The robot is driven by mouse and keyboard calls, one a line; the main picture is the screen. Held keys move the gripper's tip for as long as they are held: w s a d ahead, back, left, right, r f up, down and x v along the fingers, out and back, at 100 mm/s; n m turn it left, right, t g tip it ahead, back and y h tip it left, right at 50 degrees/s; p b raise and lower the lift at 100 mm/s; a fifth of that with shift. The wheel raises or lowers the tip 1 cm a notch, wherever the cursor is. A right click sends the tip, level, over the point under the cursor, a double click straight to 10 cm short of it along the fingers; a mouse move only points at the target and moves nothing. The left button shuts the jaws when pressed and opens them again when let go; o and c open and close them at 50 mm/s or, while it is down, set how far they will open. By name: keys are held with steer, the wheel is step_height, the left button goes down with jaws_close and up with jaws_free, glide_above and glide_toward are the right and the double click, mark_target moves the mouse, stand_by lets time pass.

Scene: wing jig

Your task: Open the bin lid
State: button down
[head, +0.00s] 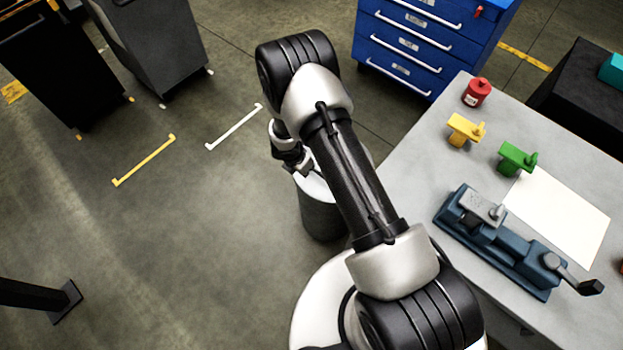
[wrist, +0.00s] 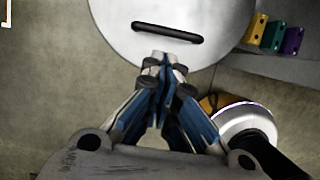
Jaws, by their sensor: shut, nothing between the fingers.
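The bin (head: 321,215) is a dark grey cylinder on the floor, partly hidden by my arm in the head view. Its pale round lid (head: 314,186) appears to sit on top. In the wrist view the lid (wrist: 215,22) fills the top middle, with a long black bar handle (wrist: 167,31) across it. My gripper (wrist: 164,60) is shut and empty. Its fingertips show over the lid's near part, just below the handle in the picture. I cannot tell whether they touch the lid. In the head view my arm mostly hides the gripper.
A grey workbench (head: 425,150) stands right of the bin, with a blue vise (head: 510,250), yellow and green clamps (head: 517,158), a red can (head: 477,92) and white paper (head: 560,215). A blue drawer cabinet (head: 425,45) is behind. Left floor is mostly clear, with dark bins (head: 150,50) beyond.

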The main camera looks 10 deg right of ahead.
mark_target(312, 184)
steer(key=b+x, duration=0.1)
steer(key=x, duration=0.4)
steer(key=b+x, duration=0.2)
steer(key=x, duration=0.3)
steer(key=shift+s+a+f, duration=0.1)
steer(key=shift+s+f, duration=0.05)
steer(key=shift+f, duration=0.25)
steer(key=shift+r, duration=0.15)
